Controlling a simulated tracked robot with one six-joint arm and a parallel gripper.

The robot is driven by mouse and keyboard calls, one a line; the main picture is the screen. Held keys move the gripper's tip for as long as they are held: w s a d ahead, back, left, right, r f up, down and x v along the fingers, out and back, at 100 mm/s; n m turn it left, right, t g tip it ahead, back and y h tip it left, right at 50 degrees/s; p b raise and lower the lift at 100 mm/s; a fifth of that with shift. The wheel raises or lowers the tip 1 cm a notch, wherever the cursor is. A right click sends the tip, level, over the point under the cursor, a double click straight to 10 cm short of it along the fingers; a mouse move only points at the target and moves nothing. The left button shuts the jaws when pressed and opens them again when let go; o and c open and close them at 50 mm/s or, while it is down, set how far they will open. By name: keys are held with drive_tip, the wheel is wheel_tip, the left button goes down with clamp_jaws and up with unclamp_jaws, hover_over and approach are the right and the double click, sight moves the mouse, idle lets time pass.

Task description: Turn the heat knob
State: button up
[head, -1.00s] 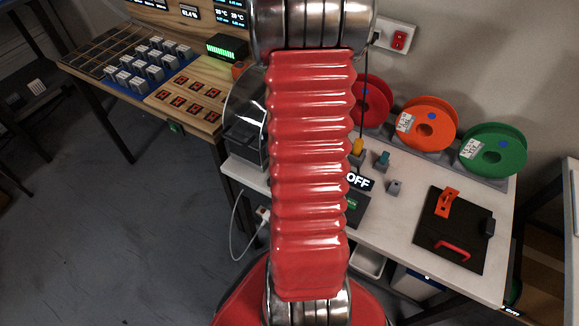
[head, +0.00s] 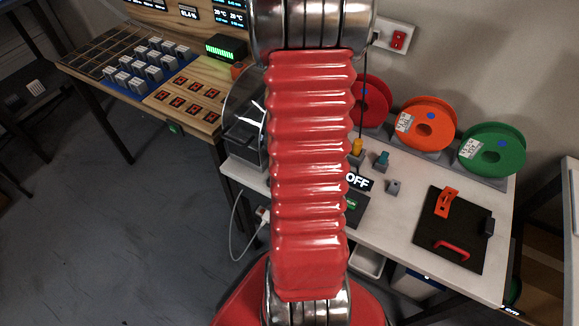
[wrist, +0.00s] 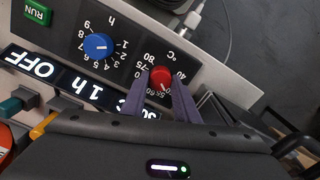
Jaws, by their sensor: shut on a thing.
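The heat knob is the red knob (wrist: 161,77) on the dark control panel in the wrist view, set in a dial marked °C. My gripper (wrist: 161,90) has its two purple fingers on either side of this knob and is shut on it. The knob's white pointer line is small, and I cannot read its exact setting. In the head view my red arm hides the gripper and the knob.
A blue knob (wrist: 98,46) with an hour dial sits beside the red one, near a green RUN button (wrist: 38,13). A lit display (wrist: 60,76) shows OFF and 1h. Red, orange (head: 427,124) and green (head: 492,149) spools stand at the table's back. A black mat (head: 440,248) lies at right.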

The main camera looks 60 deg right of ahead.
drive_tip(key=m, duration=0.4)
drive_tip(key=shift+m, duration=0.4)
drive_tip(key=o, duration=1.1)
drive_tip(key=shift+c, duration=0.2)
wheel_tip(320, 180, up, 14)
drive_tip(key=shift+f, duration=0.15)
idle(0.8)
